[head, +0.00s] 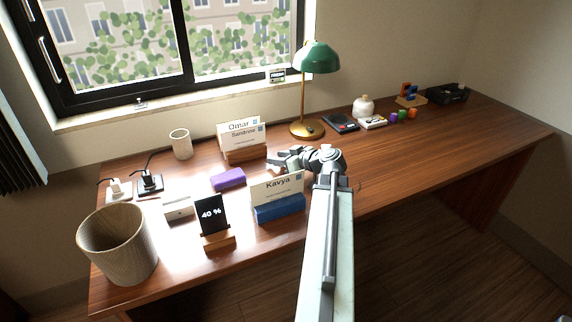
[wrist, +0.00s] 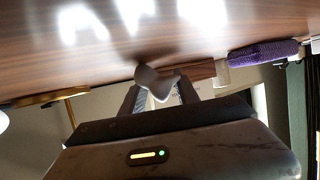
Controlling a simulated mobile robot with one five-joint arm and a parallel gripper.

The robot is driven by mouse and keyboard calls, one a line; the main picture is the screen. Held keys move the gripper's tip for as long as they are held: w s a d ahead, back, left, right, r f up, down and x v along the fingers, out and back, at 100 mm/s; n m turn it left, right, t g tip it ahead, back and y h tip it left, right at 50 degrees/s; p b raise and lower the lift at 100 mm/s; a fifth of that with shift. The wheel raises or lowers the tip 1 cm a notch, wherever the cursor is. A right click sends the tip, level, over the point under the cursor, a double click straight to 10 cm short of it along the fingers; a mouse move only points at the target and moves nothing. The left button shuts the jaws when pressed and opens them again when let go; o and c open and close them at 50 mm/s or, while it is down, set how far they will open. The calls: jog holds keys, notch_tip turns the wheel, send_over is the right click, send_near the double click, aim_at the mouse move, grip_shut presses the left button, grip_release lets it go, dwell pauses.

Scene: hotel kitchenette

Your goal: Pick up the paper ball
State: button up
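A small pale grey-white lump, apparently the paper ball (wrist: 154,82), shows in the wrist view at the fingertips of my gripper (wrist: 159,88). One finger is on each side of it, and the fingers are apart. I cannot tell whether either touches it. A dark shadow lies on the desk close to the lump. In the head view my gripper (head: 274,164) is low over the desk, behind the Kavya card, with its fingers looking spread. I cannot make out the ball there.
The Kavya card (head: 278,186) in its blue holder stands just in front of my gripper. The Omar card (head: 240,136) and purple block (head: 228,179) are to its left, a green lamp (head: 317,57) behind. A wicker bin (head: 118,246) stands at far left.

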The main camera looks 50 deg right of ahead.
grip_shut()
jog(key=shift+r, duration=0.1)
notch_tip(320, 180, up, 10)
jog(key=p, duration=1)
